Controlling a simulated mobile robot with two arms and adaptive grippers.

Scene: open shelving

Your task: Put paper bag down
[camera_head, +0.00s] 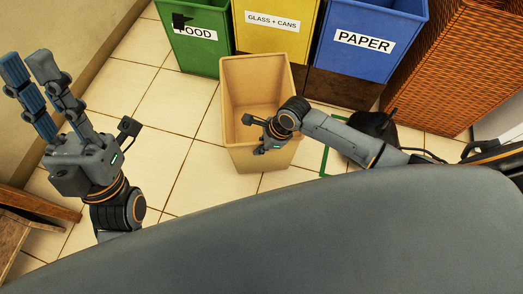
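The paper bag (238,85) is a tan, open-topped, upright bag in the middle of the head view, in front of the bins. It looks empty inside. I cannot tell whether its bottom touches the floor. My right gripper (268,142) is at the bag's near right side, over its front rim. Its fingers are hidden, so its grip on the bag does not show. My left gripper (27,62) is raised at the far left, away from the bag. Its two fingers are apart with nothing between them.
A green food bin (205,55), a yellow glass and cans bin (275,40) and a blue paper bin (372,60) stand behind the bag. A woven brown basket (450,70) is at the right. Wooden furniture (30,215) is at lower left. Tiled floor (150,120) left of the bag is clear.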

